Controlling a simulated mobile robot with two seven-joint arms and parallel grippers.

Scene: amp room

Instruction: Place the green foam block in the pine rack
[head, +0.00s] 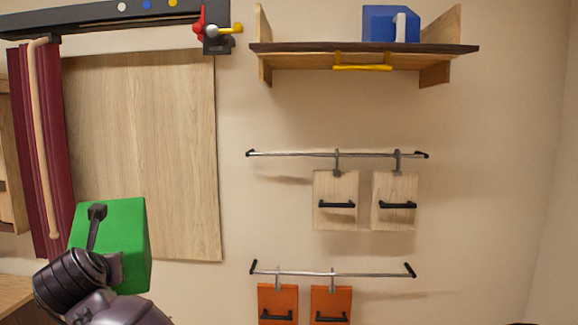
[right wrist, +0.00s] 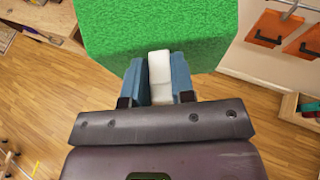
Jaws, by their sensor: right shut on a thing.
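The green foam block (head: 118,238) is at the lower left of the head view, raised in front of the wall. In the right wrist view the block (right wrist: 155,25) fills the top middle. My right gripper (right wrist: 159,70) is shut on a white grip piece at the block's near face, between two blue fingers. In the head view the dark arm covers the block's lower left. A pale wooden wall shelf (head: 437,72) with upright ends and a dark front edge is at the upper right; I cannot tell if it is the pine rack. My left gripper is out of view.
A blue box (head: 385,22) stands on the shelf. Two metal rails (head: 290,154) hold pale boards (head: 336,190) and orange boards (head: 278,300) below. A maroon curtain (head: 40,150) hangs at left by a wooden panel (head: 150,150). The wrist view shows open wooden floor (right wrist: 50,110).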

